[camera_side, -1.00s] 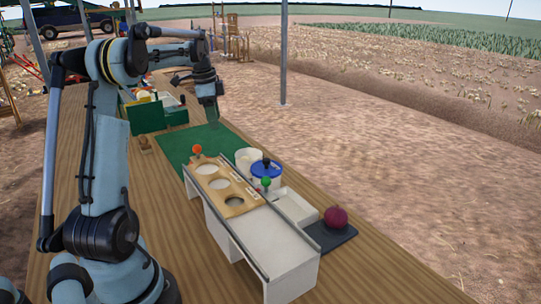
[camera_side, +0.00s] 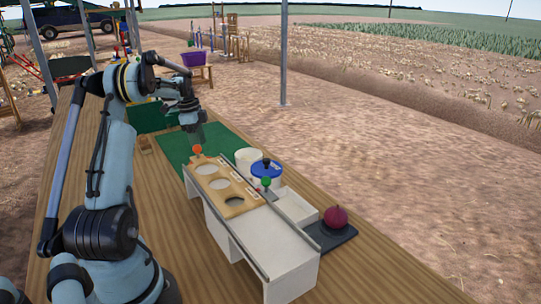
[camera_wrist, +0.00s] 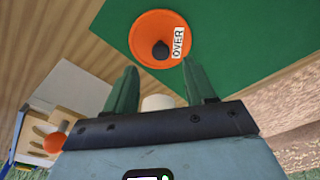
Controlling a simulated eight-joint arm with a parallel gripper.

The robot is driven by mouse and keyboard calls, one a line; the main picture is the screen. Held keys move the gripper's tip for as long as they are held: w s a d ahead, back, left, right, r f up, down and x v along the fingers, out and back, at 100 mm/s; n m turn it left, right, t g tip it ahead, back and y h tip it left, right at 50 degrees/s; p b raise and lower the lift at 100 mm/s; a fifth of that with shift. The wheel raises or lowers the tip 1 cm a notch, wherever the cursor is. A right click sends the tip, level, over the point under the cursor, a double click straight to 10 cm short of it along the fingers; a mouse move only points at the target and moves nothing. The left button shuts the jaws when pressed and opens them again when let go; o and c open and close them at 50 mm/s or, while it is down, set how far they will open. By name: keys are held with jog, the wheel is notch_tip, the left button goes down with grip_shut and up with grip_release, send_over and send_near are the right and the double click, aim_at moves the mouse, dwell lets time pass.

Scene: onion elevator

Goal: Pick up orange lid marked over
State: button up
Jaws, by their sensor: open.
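The orange lid (camera_wrist: 141,28) lies on the green mat (camera_wrist: 235,30) at the top of the wrist view. It is round, with a black knob in the middle and a white label reading OVER. My gripper (camera_wrist: 159,66) is open, with its two green fingers apart and nothing between them. The fingertips point toward the lid, which is apart from them in the picture. In the side view my gripper (camera_side: 196,139) hangs near the far end of the sloped ramp.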

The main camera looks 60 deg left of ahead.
notch_tip(320, 180, down, 5)
jog(key=shift+w, duration=0.15)
jog(key=shift+c, duration=0.3)
grip_shut()
